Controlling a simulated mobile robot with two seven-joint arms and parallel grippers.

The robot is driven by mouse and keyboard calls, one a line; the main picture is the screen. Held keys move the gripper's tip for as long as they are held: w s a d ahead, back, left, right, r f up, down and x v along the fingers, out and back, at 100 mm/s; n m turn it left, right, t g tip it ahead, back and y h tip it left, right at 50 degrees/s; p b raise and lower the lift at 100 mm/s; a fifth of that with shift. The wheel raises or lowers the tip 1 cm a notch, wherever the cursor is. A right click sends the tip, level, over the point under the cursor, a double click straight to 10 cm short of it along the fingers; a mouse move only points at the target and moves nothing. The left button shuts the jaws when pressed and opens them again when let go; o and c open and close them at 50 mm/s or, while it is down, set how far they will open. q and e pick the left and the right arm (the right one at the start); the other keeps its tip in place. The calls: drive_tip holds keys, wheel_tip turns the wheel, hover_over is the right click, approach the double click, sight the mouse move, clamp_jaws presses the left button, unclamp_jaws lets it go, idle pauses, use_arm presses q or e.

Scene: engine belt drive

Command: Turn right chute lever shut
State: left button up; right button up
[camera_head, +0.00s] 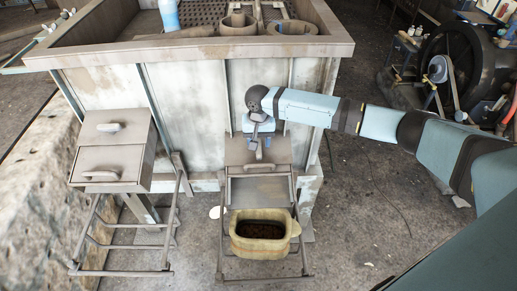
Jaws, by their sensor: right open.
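The right chute (259,190) slopes down from the front of the big metal bin (110,88). My right arm comes in from the right, and its gripper (261,152) points down at the upper part of this chute. The gripper is open. The chute's lever is at or behind the gripper, and I cannot make out its shape or angle, or whether the fingers touch it. The left chute (128,150) shows two grey handles, the upper one (109,127) and the lower one (101,175). My left gripper is not in view.
A yellowish pot (249,235) with dark contents stands on a metal rack (222,262) below the right chute. An empty rack (120,272) stands below the left chute. An engine with a large wheel (457,62) is at the upper right. Concrete floor at right is open.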

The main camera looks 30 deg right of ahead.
sight(259, 147)
wheel_tip(259, 147, down, 3)
drive_tip(key=shift+f, duration=0.2)
